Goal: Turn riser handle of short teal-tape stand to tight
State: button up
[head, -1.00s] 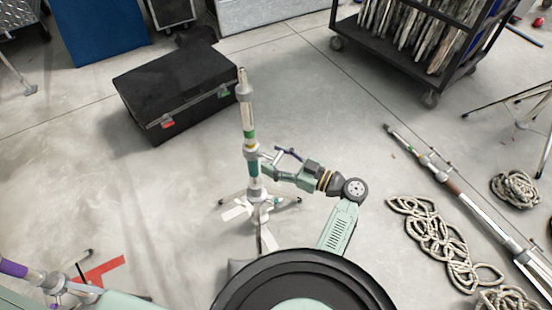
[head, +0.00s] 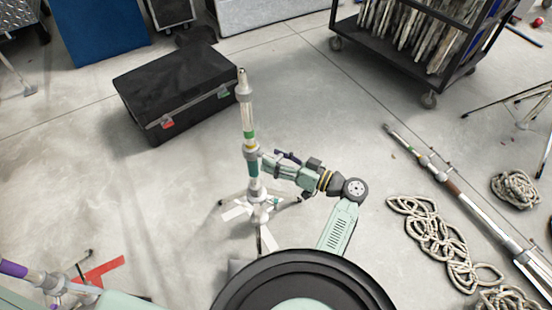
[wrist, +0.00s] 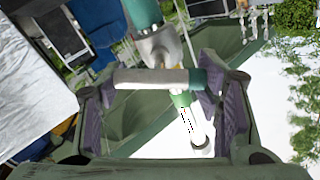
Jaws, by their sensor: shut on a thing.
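The short stand (head: 248,118) stands upright on spread legs, with teal tape (head: 254,168) low on its column and green and yellow bands above. It also shows in the wrist view, with its teal tape (wrist: 141,12) at the top and a grey metal collar (wrist: 158,48) below. The riser handle (wrist: 150,78) is a pale bar across the collar with a teal end. My gripper (head: 267,164) is beside the column, on its right. In the wrist view, my gripper (wrist: 155,84) has its purple pads at both ends of the handle, shut on it.
A black case (head: 180,90) lies behind the stand to the left. A wheeled cart (head: 390,65) stands at back right. A long stand (head: 455,190) and coiled rope (head: 435,235) lie on the floor at right. Floor left of the stand is clear.

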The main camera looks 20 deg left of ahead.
jog(key=m+p, duration=0.2)
jog(key=m, duration=0.4)
jog(key=shift+w+r+m, duration=0.1)
jog(key=shift+m, duration=0.2)
jog(key=m+p, duration=0.1)
jog(key=m, duration=0.1)
jog(key=m+p, duration=0.2)
jog(key=shift+f+m, duration=0.2)
jog(key=shift+m, duration=0.2)
jog(key=o, duration=1.2)
jog(key=shift+d, duration=0.1)
jog(key=v, duration=1.2)
